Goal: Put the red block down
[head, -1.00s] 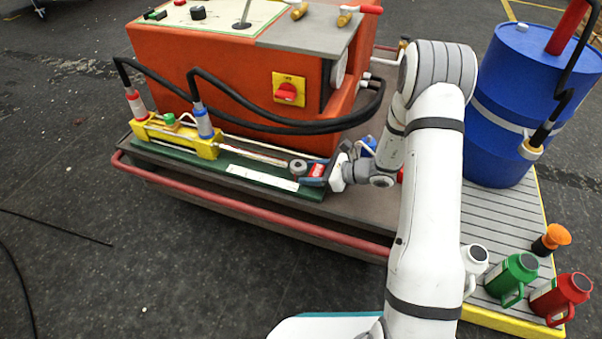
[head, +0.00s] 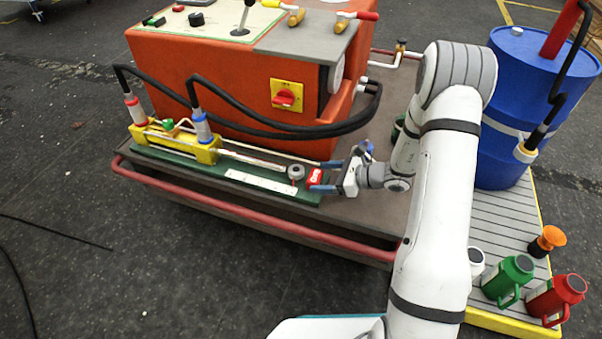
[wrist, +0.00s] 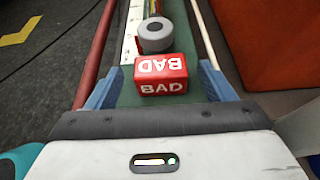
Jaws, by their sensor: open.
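The red block (wrist: 161,75), with "BAD" lettered in white on its faces, rests on the green board near a round grey piece (wrist: 155,35). In the head view the red block (head: 315,177) sits at the right end of the green board (head: 165,155). My gripper (wrist: 158,85) is open, with one blue finger on each side of the block and a visible gap to each. In the head view my gripper (head: 326,176) reaches in from the right, low over the board's end.
A yellow cylinder (head: 175,143) with a rod and black hoses lies along the board. The orange cabinet (head: 220,85) stands just behind. A red rail (head: 250,213) runs along the cart's front edge. A blue drum (head: 510,140) and several jugs stand at right.

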